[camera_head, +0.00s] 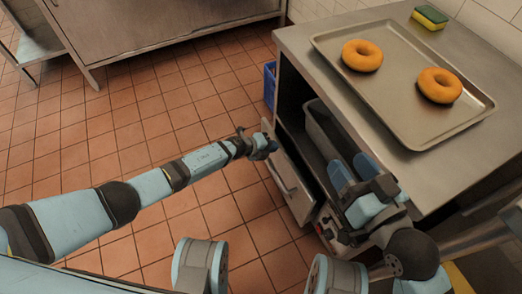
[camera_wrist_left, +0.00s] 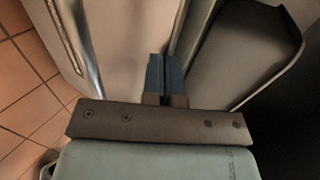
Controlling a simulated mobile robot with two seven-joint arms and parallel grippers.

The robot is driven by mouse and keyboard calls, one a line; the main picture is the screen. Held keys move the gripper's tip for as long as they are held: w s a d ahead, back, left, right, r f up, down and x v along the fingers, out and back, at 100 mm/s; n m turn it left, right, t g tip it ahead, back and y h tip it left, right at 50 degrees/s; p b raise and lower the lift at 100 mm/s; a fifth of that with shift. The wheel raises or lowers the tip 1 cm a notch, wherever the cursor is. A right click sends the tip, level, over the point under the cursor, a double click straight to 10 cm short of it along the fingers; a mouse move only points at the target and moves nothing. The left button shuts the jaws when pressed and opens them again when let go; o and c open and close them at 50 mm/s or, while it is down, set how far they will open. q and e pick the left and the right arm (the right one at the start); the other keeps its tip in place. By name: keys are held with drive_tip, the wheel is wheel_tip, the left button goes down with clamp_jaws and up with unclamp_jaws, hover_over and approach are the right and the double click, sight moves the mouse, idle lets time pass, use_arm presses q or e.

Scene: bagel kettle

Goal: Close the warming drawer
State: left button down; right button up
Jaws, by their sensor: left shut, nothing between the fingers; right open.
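The warming drawer (camera_head: 283,169) is in the steel cabinet at the right of the head view. It stands open, its front panel with a bar handle out from the cabinet and a dark interior behind it. My left gripper (camera_head: 270,146) is shut and empty at the panel's upper edge. In the left wrist view its blue fingertips (camera_wrist_left: 166,70) are together close to the drawer panel (camera_wrist_left: 125,45); whether they touch it I cannot tell. My right gripper (camera_head: 354,168) is open and empty in front of the cabinet opening, partly hiding the drawer's near side.
On the cabinet top (camera_head: 305,45) lie a metal tray (camera_head: 400,100) with two bagels (camera_head: 362,55) and a sponge (camera_head: 430,17). A blue crate (camera_head: 269,84) stands on the floor beyond the cabinet. A steel counter (camera_head: 160,30) is at the back. The tiled floor between is clear.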

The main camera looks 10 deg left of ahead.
sight(281, 144)
use_arm(q)
drive_tip(key=w+d, duration=0.2)
drive_tip(key=d, duration=0.1)
drive_tip(key=shift+b, duration=0.3)
drive_tip(key=shift+w+d+r, duration=0.15)
drive_tip(key=shift+w+r, duration=0.05)
use_arm(e)
drive_tip(key=shift+a+f+g, duration=0.1)
drive_tip(key=shift+f+g, duration=0.2)
